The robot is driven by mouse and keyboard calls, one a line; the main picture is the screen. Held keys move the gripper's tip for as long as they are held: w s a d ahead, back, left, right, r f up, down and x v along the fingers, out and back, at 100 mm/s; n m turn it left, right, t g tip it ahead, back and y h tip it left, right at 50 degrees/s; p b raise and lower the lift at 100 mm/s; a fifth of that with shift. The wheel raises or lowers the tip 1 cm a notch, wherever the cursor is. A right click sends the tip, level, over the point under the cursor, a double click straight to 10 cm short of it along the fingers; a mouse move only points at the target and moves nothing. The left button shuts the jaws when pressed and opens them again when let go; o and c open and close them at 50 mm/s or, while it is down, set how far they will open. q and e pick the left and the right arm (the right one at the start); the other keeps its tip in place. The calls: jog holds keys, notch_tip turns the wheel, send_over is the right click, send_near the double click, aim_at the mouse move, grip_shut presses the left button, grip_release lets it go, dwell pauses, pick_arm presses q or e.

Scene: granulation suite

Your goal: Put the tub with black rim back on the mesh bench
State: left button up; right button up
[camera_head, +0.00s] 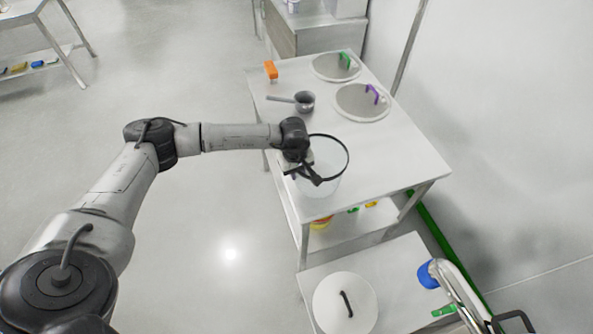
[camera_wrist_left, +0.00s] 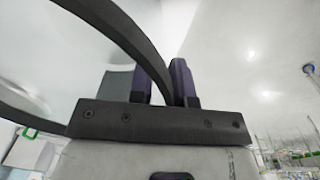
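The tub with black rim (camera_head: 347,152) is a pale, see-through round tub at the near part of a white bench (camera_head: 402,160). I cannot tell whether its base rests on the bench top or hangs just above it. My left gripper (camera_head: 317,180) is at the tub's near left rim. In the left wrist view, the black rim (camera_wrist_left: 122,28) runs between the two dark fingers of the gripper (camera_wrist_left: 163,85), which look shut on it. The pale tub wall fills the left of that view. My right gripper is not in view. No mesh surface shows clearly.
Farther back on the bench are a grey scoop (camera_head: 305,101), an orange object (camera_head: 270,70) and two round lids with green (camera_head: 337,66) and purple (camera_head: 361,102) handles. A lower table in front holds a white lid (camera_head: 330,305). A metal pipe (camera_head: 462,296) stands at right.

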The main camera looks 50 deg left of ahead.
pick_arm(q)
jog(key=shift+o, duration=0.7)
